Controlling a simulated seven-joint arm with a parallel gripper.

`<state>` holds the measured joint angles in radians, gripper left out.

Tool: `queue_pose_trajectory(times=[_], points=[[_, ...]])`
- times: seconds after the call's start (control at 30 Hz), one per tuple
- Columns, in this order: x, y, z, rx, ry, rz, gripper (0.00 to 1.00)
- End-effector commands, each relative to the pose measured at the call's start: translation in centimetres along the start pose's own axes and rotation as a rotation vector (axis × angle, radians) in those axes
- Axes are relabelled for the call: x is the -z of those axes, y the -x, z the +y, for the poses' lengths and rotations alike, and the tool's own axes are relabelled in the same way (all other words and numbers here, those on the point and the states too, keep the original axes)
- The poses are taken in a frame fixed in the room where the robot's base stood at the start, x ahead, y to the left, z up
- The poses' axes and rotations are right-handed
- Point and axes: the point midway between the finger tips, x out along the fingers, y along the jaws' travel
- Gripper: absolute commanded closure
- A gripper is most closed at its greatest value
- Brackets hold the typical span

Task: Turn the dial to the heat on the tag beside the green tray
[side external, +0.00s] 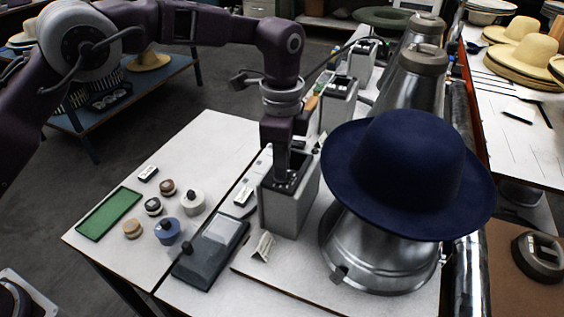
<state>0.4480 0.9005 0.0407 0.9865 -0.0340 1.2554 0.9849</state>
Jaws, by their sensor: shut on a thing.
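The green tray (110,213) lies flat and empty at the left of the white table. A small white and dark piece (148,173), which may be the tag, lies just beyond its far corner; its marking is too small to read.
A blue hat (405,165) sits on a metal press (380,255) right of the box. A folded white card (263,246) and a dark flat pad (211,248) are in front. Several small pots and discs, including a blue pot (167,231), stand right of the tray.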

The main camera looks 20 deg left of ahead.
Motion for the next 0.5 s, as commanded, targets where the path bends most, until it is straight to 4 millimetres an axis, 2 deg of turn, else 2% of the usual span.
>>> queue_pose_trajectory(times=[0.5], points=[[-0.05,0.10,-0.07,0.003,0.429,0.000,1.00]])
